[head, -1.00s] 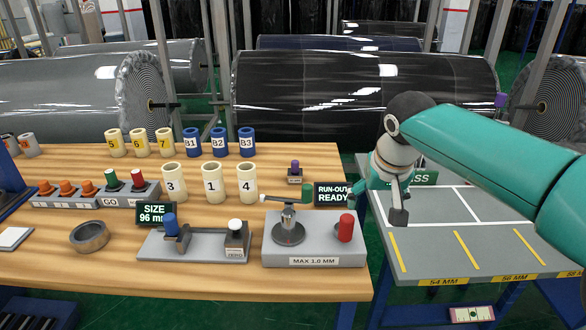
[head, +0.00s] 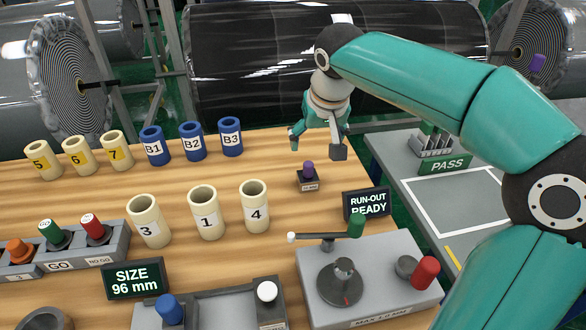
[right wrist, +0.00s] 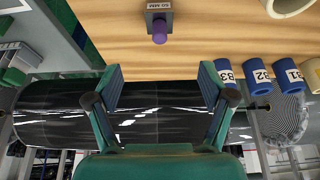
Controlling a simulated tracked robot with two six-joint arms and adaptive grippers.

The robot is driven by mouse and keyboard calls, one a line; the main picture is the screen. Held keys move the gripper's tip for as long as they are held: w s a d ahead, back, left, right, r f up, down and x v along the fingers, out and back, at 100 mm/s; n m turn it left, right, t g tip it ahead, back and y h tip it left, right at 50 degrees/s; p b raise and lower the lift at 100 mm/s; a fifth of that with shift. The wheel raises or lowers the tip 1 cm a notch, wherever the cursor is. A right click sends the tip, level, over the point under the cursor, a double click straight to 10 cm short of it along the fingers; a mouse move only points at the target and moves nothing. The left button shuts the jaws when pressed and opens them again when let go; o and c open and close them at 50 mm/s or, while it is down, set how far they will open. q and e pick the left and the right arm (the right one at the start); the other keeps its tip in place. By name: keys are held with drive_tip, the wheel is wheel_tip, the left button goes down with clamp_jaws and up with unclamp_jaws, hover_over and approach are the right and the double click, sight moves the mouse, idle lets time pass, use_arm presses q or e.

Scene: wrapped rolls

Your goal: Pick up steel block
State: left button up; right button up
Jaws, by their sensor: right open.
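A small grey steel block (head: 308,183) with a purple knob and a white label stands on the wooden table near its right end. In the right wrist view the block (right wrist: 158,8) is at the top centre, knob toward me. My right gripper (head: 316,146) is above the far edge of the table, beyond the block in the head view. It is open and empty, and apart from the block. In the right wrist view its two fingers (right wrist: 160,88) are spread wide. My left gripper is not in view.
Blue sleeves (head: 193,141) and cream sleeves (head: 206,213) stand left of the block. The RUN-OUT sign (head: 367,203) and a grey gauge stand (head: 370,280) are nearer, to the right. A grey PASS table (head: 410,180) is at right. Large wrapped rolls (head: 250,60) lie behind.

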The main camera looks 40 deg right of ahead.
sight(308, 175)
drive_tip(key=b+x, duration=0.1)
drive_tip(key=x, duration=0.9)
drive_tip(key=shift+w+d+f, duration=0.1)
drive_tip(key=shift+w+f, duration=0.05)
drive_tip(key=shift+f, duration=0.1)
drive_tip(key=shift+s+x, duration=0.15)
drive_tip(key=shift+x, duration=1.3)
drive_tip(key=shift+s+x, duration=0.1)
drive_tip(key=shift+x, duration=1.35)
clamp_jaws()
